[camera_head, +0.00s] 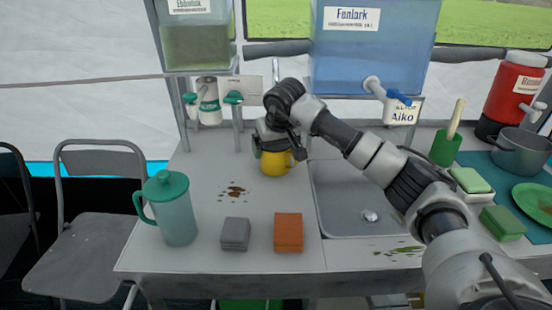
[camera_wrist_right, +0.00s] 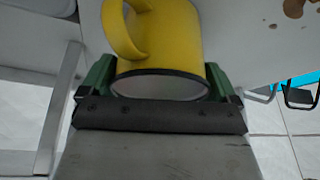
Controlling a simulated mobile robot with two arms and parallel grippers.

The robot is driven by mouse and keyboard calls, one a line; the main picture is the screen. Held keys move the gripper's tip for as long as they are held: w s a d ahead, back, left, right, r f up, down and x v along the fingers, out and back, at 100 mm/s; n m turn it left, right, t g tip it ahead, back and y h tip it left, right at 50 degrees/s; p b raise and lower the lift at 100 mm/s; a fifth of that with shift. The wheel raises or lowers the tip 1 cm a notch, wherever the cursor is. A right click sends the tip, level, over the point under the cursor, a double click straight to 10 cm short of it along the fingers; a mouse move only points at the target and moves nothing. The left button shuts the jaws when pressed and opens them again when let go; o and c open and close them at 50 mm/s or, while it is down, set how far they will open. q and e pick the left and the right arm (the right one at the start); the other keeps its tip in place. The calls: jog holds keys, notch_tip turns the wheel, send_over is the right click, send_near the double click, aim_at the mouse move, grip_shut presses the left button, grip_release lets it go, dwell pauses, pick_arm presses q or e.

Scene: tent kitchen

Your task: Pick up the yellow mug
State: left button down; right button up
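The yellow mug (camera_head: 273,164) is at the back of the counter, left of the sink. My right gripper (camera_head: 272,148) comes down over it from above. In the right wrist view the mug (camera_wrist_right: 163,38) shows its dark rim facing the palm and its handle towards the upper left. The green fingers of my right gripper (camera_wrist_right: 160,82) lie along both sides of the mug with no clear gap, so it looks shut on it. Whether the mug's base touches the counter is hidden. My left gripper is out of view.
A green-lidded pitcher (camera_head: 177,209), a grey block (camera_head: 235,234) and an orange block (camera_head: 288,232) stand on the front of the counter (camera_head: 205,180). The sink (camera_head: 345,205) is right of the mug. Dispensers with taps stand behind it.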

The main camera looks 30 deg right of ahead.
jog(key=c, duration=0.5)
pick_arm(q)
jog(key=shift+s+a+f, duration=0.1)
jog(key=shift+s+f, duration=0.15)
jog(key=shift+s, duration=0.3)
pick_arm(e)
jog(key=shift+r, duration=0.2)
